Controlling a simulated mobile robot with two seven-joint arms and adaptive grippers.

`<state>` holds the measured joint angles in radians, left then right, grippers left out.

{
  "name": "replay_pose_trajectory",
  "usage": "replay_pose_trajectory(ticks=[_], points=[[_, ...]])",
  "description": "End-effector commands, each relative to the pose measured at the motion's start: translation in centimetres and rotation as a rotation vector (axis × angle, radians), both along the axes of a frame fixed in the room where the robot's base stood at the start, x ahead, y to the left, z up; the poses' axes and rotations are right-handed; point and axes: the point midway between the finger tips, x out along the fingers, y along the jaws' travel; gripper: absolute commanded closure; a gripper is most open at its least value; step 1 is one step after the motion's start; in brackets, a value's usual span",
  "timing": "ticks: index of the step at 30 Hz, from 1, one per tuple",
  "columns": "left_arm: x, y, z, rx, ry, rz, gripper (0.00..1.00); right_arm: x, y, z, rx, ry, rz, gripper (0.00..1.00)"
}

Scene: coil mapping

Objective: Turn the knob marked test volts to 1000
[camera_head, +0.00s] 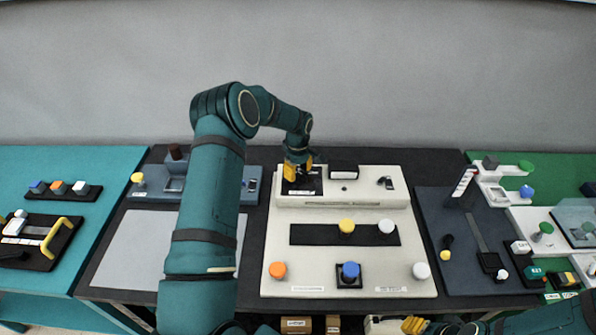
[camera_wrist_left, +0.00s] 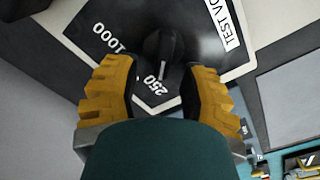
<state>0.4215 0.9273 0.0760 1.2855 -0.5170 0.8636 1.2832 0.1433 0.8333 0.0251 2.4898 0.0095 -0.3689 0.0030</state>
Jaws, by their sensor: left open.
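A white line on the knob points toward the 250 mark (camera_wrist_left: 153,86). The 1000 mark (camera_wrist_left: 108,38) is at the left, and a label (camera_wrist_left: 226,18) reading "TEST VO", cut off, is at upper right. My left gripper (camera_head: 298,165) is open over the dial, with its yellow fingers (camera_wrist_left: 160,90) on either side of the 250 mark. I cannot tell whether they touch the knob. In the head view the gripper hides the knob. My right gripper (camera_head: 415,325) shows only partly at the bottom edge.
The white console (camera_head: 390,262) holds yellow, white, orange and blue knobs in front of the dial. A dark display (camera_head: 343,172) and a small switch (camera_head: 385,183) are right of the dial. Other panels stand on both sides. A grey wall is behind.

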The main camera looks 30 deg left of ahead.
Motion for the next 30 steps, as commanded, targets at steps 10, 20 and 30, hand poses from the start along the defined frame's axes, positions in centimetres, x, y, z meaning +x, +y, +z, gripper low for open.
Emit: replay_pose_trajectory(ticks=[10,20,30], points=[[0.02,0.00,-0.03,0.000,0.000,0.000,0.90,0.00,0.00,0.01,0.000,0.000,0.000,0.53],[0.01,-0.01,-0.07,0.000,0.000,-0.001,1.00,0.00,0.00,0.00,0.000,0.000,0.000,0.53],[0.17,-0.12,-0.24,0.000,0.000,-0.084,1.00,0.02,0.03,-0.79,-0.001,0.000,0.000,0.53]])
